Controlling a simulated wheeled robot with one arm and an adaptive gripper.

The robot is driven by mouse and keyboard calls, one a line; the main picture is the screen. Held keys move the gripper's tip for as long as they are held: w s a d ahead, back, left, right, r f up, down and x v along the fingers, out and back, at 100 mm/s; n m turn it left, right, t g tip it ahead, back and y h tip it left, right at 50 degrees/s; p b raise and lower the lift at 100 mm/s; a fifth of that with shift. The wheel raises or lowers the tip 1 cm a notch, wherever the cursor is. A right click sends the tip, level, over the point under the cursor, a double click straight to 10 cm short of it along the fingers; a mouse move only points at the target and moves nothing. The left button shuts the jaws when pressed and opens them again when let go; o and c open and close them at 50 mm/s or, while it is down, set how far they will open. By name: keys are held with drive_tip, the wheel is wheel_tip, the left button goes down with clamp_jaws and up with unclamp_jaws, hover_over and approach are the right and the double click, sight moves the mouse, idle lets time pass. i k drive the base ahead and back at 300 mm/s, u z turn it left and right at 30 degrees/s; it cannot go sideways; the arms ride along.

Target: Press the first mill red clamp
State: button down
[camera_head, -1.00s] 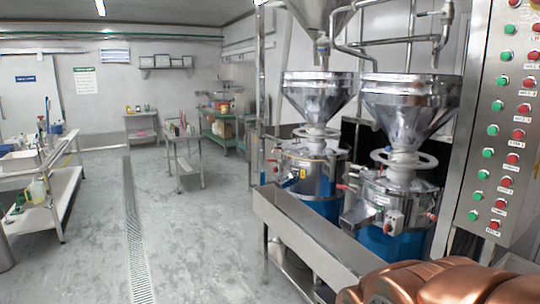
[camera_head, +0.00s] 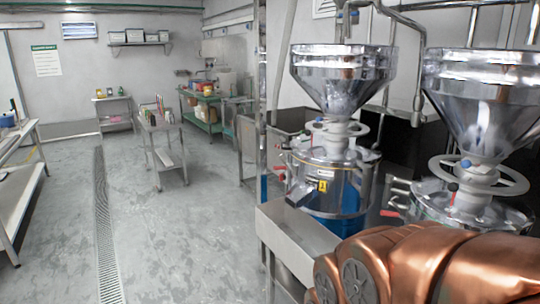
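Two steel mills with conical hoppers stand on the right: a left mill (camera_head: 328,185) with a blue base and a yellow label, and a right mill (camera_head: 478,210) nearer to me. Small red clamps (camera_head: 280,168) show on the left side of the left mill. A red handle (camera_head: 453,187) is on top of the right mill, and another red handle (camera_head: 390,213) is at its left side. My copper arm crosses the lower right and hides the lower part of the right mill. My gripper is not in view.
A steel trough (camera_head: 290,235) runs in front of the mills. A small steel table (camera_head: 160,125) and a green-framed shelf (camera_head: 205,125) stand further back. The grey floor (camera_head: 170,240) left of the trough is clear, with a drain grate (camera_head: 105,230) along it.

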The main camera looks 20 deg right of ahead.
sight(275, 168)
drive_tip(key=i, duration=1.75)
drive_tip(key=u, duration=0.55)
